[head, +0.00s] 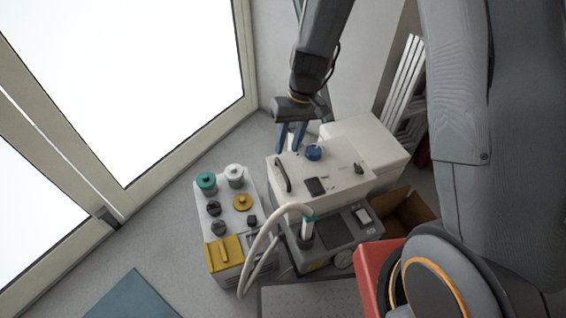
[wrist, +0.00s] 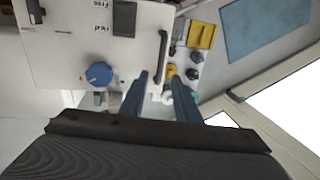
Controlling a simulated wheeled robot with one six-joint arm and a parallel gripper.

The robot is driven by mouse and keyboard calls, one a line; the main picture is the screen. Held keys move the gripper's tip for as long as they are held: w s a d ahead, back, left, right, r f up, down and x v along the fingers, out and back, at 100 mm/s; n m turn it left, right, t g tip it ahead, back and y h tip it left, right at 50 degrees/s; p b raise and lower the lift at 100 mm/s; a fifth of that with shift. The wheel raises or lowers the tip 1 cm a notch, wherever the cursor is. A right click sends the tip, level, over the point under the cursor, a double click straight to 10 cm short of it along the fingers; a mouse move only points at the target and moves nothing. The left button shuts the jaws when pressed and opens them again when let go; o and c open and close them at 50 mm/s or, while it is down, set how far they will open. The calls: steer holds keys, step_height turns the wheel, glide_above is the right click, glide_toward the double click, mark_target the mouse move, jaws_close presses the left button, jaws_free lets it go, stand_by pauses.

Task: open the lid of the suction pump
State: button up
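A white box-shaped unit (head: 335,184) stands in the middle of the head view, its flat top appearing closed. No readable name marks it as the suction pump. Its top carries a black bar handle (head: 282,175) at the left edge, a blue knob (head: 314,153), a black square panel (head: 315,186) and a small black knob. In the wrist view the handle (wrist: 162,55) lies just beyond the fingertips, in line with the gap. The blue knob (wrist: 99,74) is left of the fingers. My gripper (head: 289,150) is open and empty, its blue fingers apart (wrist: 157,75), near the handle's far end; contact is not visible.
Left stands a unit with teal, white, black and yellow caps and a yellow block (head: 224,252). In front is a grey machine with a pale hose (head: 262,240). A cardboard box (head: 405,212) lies right. A blue-grey mat (head: 133,297) and open floor lie front left.

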mark_target(282, 167)
steer(key=f, duration=0.2)
steer(key=a+f, duration=0.1)
steer(key=f, duration=0.4)
steer(key=shift+s+a+f, duration=0.2)
steer(key=shift+a+f, duration=0.05)
jaws_close()
